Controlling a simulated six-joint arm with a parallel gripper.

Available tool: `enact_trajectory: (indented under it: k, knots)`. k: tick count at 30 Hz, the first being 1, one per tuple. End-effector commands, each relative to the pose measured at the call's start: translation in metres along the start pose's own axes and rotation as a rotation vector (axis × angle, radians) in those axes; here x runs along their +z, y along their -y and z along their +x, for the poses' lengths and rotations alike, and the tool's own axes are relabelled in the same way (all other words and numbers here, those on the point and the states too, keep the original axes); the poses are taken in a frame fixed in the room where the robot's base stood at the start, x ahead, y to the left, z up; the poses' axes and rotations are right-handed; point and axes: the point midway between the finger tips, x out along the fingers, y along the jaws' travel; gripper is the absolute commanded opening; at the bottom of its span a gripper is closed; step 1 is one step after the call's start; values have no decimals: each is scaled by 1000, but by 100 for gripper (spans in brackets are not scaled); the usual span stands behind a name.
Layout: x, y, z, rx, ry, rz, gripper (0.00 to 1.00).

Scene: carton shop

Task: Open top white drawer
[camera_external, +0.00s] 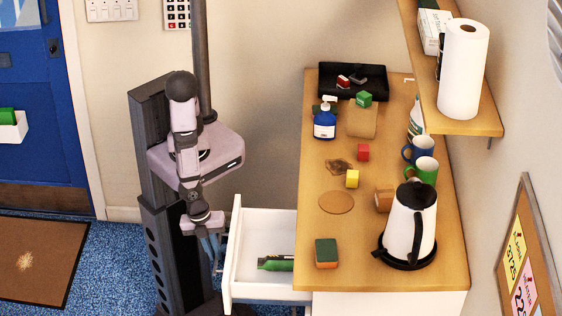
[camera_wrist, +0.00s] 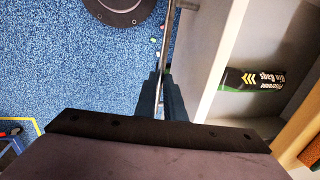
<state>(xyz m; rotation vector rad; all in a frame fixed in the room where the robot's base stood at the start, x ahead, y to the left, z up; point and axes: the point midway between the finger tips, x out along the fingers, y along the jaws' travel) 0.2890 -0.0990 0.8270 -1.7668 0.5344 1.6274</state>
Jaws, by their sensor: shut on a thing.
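The top white drawer (camera_external: 231,250) is pulled out from the left side of the wooden-topped counter, and its inside shows. A green and black pack (camera_external: 277,263) lies on the drawer's floor; it also shows in the wrist view (camera_wrist: 252,79), with lettering that seems to read "Bin Bags". My gripper (camera_external: 217,266) is at the outer face of the drawer front, pointing down. In the wrist view my gripper (camera_wrist: 164,76) is shut on the drawer's metal handle bar (camera_wrist: 171,38), beside the white front panel (camera_wrist: 210,50). The part of the handle between the fingers is hidden.
The counter top (camera_external: 310,165) carries a white kettle (camera_external: 408,225), a sponge (camera_external: 326,253), mugs (camera_external: 424,169), small cubes, a blue bottle (camera_external: 324,122) and a black tray (camera_external: 335,92).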

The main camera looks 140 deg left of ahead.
Motion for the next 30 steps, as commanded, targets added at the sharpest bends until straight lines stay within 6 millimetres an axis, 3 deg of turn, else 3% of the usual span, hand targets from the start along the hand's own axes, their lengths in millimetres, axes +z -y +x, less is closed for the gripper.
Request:
enact_trajectory:
  k: [6,7,9,20,30]
  knots:
    - [-1,0,0,1,-1,0,0]
    - [-1,0,0,1,-1,0,14]
    - [0,0,0,1,-1,0,28]
    - [0,0,-2,1,-1,0,28]
    - [0,1,-38,1,-2,1,28]
